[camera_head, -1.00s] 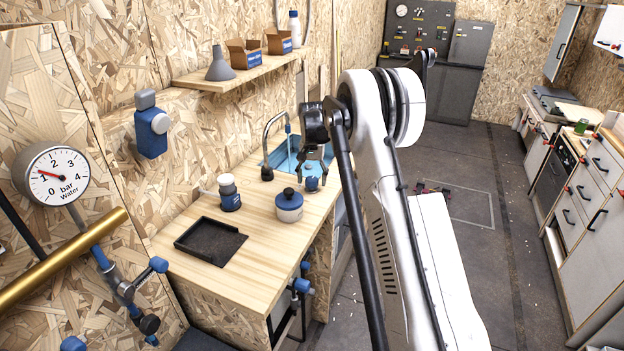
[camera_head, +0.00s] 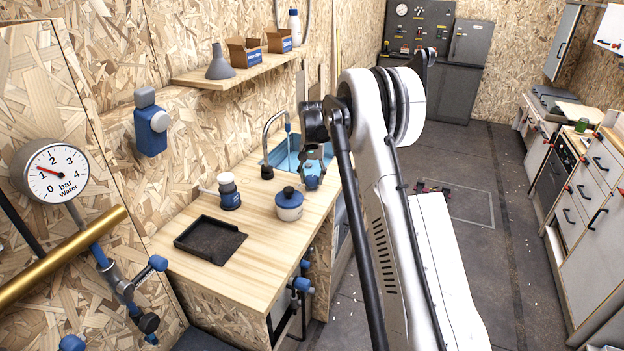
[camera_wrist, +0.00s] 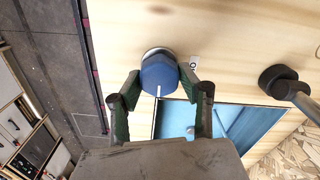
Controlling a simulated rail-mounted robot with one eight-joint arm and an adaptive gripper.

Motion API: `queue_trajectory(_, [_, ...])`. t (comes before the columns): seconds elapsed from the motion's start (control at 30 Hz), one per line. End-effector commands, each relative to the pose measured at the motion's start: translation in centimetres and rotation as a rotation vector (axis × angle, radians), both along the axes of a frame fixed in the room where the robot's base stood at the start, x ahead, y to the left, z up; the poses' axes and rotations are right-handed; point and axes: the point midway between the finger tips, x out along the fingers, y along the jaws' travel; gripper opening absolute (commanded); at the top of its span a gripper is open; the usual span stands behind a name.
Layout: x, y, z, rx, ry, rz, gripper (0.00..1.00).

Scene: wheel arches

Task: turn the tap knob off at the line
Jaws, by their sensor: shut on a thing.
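The blue tap knob (camera_wrist: 160,74) is between my gripper's fingers in the wrist view, near the counter edge by the sink. My gripper (camera_wrist: 159,82) is shut on it, with a fingertip on each side. A white pointer line on the knob points down the picture, toward my palm. A small marked label (camera_wrist: 194,62) lies on the counter to the knob's right; its print is too small to read. In the head view the knob (camera_head: 312,182) shows below my gripper (camera_head: 313,174). A thin stream seems to fall below the spout (camera_head: 269,132).
The blue sink basin (camera_wrist: 180,118) lies beside the knob, and the tap's dark base (camera_wrist: 277,80) stands to the right. On the wooden counter (camera_head: 255,240) are a blue-lidded pot (camera_head: 289,206), a blue-and-white jar (camera_head: 229,194) and a black tray (camera_head: 208,240).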

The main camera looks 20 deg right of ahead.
Motion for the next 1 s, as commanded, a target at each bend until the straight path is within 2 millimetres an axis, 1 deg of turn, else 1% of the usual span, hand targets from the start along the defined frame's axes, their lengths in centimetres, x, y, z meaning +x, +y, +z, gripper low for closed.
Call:
queue_trajectory(0.27, [0.06,0.08,-0.25,0.0,0.0,0.177,0.11])
queue_trajectory(1.0, [0.08,0.36,-0.12,0.0,-0.001,0.877,0.11])
